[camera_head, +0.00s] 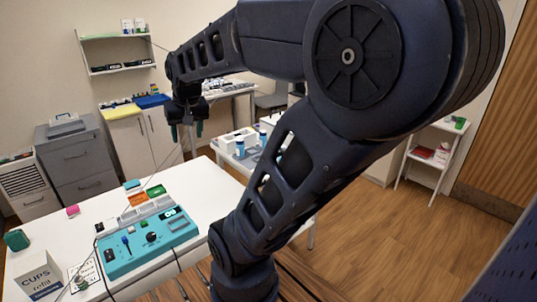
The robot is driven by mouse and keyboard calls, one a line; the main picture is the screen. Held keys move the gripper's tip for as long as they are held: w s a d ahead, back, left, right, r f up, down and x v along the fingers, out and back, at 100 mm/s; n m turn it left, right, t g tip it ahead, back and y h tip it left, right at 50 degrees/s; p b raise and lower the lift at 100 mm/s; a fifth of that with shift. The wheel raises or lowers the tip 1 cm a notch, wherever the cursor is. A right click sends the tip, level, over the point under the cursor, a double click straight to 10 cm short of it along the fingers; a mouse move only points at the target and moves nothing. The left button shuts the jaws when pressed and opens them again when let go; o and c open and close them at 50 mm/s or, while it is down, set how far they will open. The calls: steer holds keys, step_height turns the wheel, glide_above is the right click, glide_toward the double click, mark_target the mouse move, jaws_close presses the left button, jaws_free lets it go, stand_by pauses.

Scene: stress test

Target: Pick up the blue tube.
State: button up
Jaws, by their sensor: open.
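I cannot make out a thing that is clearly a blue tube. Two small blue and white containers, one on the left (240,148) and one on the right (262,138), stand on the white table behind my arm; they look like bottles. My gripper (187,131) hangs in the air with its teal-tipped fingers pointing down, apart from each other. Nothing shows between them. It is above and beyond the far side of the near white table, left of the two containers in the picture. My arm hides much of the middle and right of the room.
A teal console (148,240) with knobs and a cable stands on the near white table (190,190). A grey cabinet (80,160) stands behind. Wooden floor shows at right.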

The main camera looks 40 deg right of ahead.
steer(key=w+d+f+m+g, duration=0.15)
steer(key=w+d+m, duration=0.25)
steer(key=w+d, duration=0.5)
steer(key=w+d+f+m+g, duration=0.15)
steer(key=w+d+m, duration=0.25)
steer(key=w+d, duration=0.55)
steer(key=d+f+m, duration=0.3)
steer(key=d+f, duration=0.2)
steer(key=d, duration=0.5)
steer(key=s+d+f+m+g, duration=0.1)
steer(key=d+f+m, duration=0.1)
steer(key=d+f, duration=0.55)
steer(key=d+f+m, duration=0.3)
steer(key=d+f, duration=0.1)
steer(key=d, duration=0.7)
steer(key=shift+w+d+f, duration=0.1)
steer(key=shift+w+f, duration=0.05)
steer(key=shift+f, duration=2.55)
steer(key=shift+w+d+f, duration=0.1)
steer(key=shift+w+f, duration=0.05)
steer(key=shift+f, duration=2.55)
steer(key=c, duration=1)
